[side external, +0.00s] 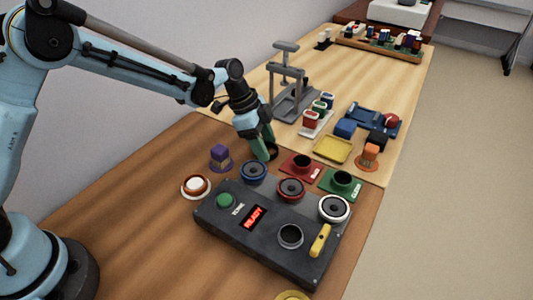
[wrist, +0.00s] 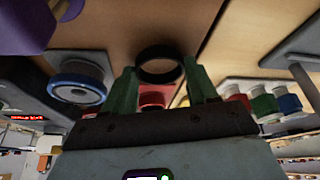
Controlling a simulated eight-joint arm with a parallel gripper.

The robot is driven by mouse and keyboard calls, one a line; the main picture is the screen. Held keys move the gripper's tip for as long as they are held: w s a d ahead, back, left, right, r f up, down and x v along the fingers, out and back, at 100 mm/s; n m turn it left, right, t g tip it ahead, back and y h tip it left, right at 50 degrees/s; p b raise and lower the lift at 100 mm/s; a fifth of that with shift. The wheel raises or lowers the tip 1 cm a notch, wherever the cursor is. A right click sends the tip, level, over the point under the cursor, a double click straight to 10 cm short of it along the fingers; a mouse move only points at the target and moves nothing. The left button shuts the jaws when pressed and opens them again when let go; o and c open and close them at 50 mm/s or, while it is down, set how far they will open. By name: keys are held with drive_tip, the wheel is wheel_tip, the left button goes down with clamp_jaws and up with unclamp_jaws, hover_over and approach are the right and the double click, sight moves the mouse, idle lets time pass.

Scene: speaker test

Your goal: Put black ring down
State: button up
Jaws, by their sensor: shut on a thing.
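My gripper (side external: 265,150) points down behind the test box, over the wooden table. Its two green fingers (wrist: 162,88) are shut on the black ring (wrist: 159,56), which sits between the fingertips in the wrist view. In the side view the ring is a small dark shape (side external: 273,153) partly hidden by a finger. Whether the ring touches the table is not clear. A red pad (side external: 288,167) with a dark round piece lies just right of my gripper. A green pad (side external: 328,185) with another dark round piece lies further right.
The dark test box (side external: 230,232) with blue, red and white-rimmed round parts stands in front. A yellow tray (side external: 333,149) and grey stand (side external: 290,100) are behind.

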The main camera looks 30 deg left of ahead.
drive_tip(key=shift+f, duration=0.15)
drive_tip(key=o, duration=1)
drive_tip(key=v, duration=1.2)
drive_tip(key=shift+s+a+r+n+t+y, duration=0.45)
drive_tip(key=shift+s+a+n+t+y, duration=0.65)
drive_tip(key=shift+s+n, duration=1.7)
drive_tip(key=shift+s+a+r+n+t+y, duration=0.4)
drive_tip(key=shift+s+a+n+t, duration=0.45)
drive_tip(key=shift+s+a+n, duration=1.8)
drive_tip(key=shift+s+a+r+n+t+y, duration=0.15)
drive_tip(key=shift+s+r+n+t+y, duration=0.55)
drive_tip(key=shift+s+n, duration=2.2)
drive_tip(key=shift+s+f+m+t, duration=0.2)
drive_tip(key=shift+s+m+t, duration=0.05)
drive_tip(key=shift+s+m, duration=0.9)
